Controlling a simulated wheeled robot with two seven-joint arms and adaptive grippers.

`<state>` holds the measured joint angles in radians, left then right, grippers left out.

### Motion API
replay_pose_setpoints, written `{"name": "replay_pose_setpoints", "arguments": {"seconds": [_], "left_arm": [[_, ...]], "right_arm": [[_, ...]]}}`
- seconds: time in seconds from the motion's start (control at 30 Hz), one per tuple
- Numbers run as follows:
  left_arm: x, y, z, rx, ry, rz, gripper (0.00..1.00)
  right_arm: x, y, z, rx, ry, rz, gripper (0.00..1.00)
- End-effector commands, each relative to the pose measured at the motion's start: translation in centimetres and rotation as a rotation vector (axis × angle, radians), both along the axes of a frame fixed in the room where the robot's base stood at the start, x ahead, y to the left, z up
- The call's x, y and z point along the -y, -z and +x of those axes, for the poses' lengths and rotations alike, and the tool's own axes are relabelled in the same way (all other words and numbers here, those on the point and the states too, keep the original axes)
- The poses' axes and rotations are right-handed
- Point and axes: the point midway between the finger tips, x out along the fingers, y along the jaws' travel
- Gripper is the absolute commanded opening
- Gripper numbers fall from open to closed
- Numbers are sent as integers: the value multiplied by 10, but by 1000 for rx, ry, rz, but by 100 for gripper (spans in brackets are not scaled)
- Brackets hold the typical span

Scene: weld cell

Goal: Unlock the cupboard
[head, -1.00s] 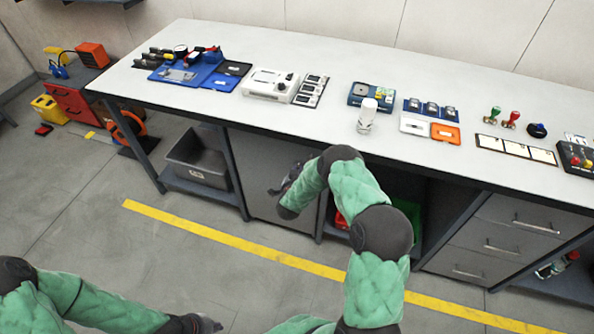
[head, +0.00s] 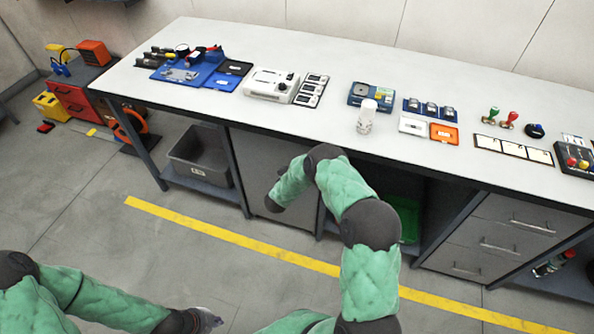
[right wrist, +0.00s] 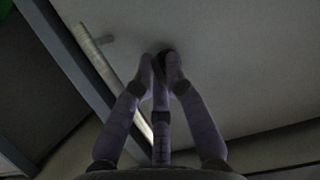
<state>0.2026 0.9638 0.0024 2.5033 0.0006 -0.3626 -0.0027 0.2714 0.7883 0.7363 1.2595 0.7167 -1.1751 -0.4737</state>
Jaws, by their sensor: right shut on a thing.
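The cupboard is under the bench, with a plain grey door (head: 262,160) that is partly covered by my right arm in the head view. In the right wrist view the door (right wrist: 225,70) fills the upper right. My right gripper (right wrist: 160,62) is shut with its fingertips at the door face, on a small dark piece (right wrist: 164,53) that may be a key in its lock; the fingers hide most of it. A pale bar handle (right wrist: 103,40) is left of the fingertips. My left gripper (head: 208,320) is low in the head view, away from the bench; its fingers are unclear.
A grey bin (head: 200,160) stands on the low shelf left of the cupboard. A green bin (head: 408,218) is in the open bay to its right, then drawers (head: 500,236). The bench top (head: 330,68) holds several devices. The floor by the yellow line (head: 230,238) is clear.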

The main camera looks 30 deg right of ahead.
Motion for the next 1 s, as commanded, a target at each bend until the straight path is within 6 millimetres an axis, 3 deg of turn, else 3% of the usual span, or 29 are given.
{"name": "replay_pose_setpoints", "arguments": {"seconds": [0.3, 0.33, 0.4, 0.77, 1.0], "left_arm": [[0, 0, 0, 0, 0, 0, 0], [0, 0, 0, 0, 0, 0, 0], [0, 0, 0, 0, 0, 0, 0], [0, 0, 0, 0, 0, 0, 0], [0, 0, 0, 0, 0, 0, 0]], "right_arm": [[0, 0, 0, -1, -1, -1, 0], [0, 0, 0, -1, -1, -1, 19], [0, 0, 0, -1, -1, -1, 37], [-1, -1, -1, 0, -1, 0, 37], [-22, -12, -17, -1, -4, 0, 37]]}}
